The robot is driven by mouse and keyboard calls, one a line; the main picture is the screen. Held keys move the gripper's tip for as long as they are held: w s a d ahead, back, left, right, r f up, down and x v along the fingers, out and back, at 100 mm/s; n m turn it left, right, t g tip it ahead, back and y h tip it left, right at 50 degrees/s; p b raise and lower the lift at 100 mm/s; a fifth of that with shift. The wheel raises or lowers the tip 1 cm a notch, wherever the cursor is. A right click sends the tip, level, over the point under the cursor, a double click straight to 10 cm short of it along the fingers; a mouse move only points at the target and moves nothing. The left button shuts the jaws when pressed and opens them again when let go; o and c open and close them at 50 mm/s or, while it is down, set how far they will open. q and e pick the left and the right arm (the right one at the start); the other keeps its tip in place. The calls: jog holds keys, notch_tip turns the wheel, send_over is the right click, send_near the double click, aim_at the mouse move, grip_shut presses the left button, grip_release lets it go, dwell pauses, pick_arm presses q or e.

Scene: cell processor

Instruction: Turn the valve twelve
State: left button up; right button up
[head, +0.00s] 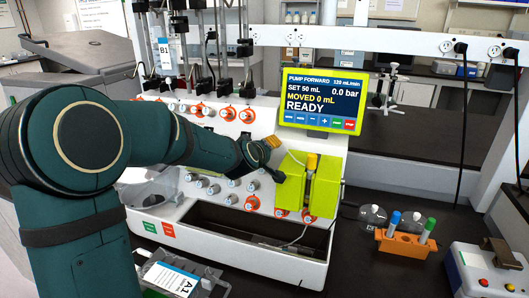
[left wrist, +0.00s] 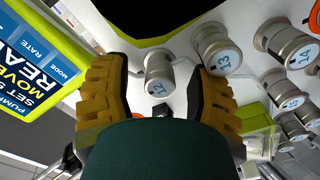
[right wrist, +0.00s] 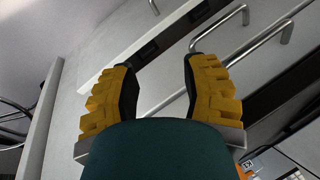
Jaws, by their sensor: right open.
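Several silver valve knobs with blue number labels sit on the white panel of the cell processor (head: 180,215). In the left wrist view, one knob (left wrist: 158,80) shows between the fingers of my left gripper (left wrist: 163,70), which is open. Its label looks like 22 or 12; I cannot tell which. A knob that looks like 23 (left wrist: 222,58) is beside the right finger. In the head view, my left gripper (head: 262,152) is close to the panel, left of the green pump block, and its arm hides some knobs. My right gripper (right wrist: 160,65) is open and empty.
The pump screen (head: 321,100) reads READY. A green pump block (head: 325,190) stands out from the panel near my left gripper. An orange rack (head: 405,245) with capped tubes is at the right. In the right wrist view, metal handles (right wrist: 218,28) are ahead.

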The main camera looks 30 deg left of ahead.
pick_arm(q)
jog(key=v, duration=1.2)
dwell(0.5)
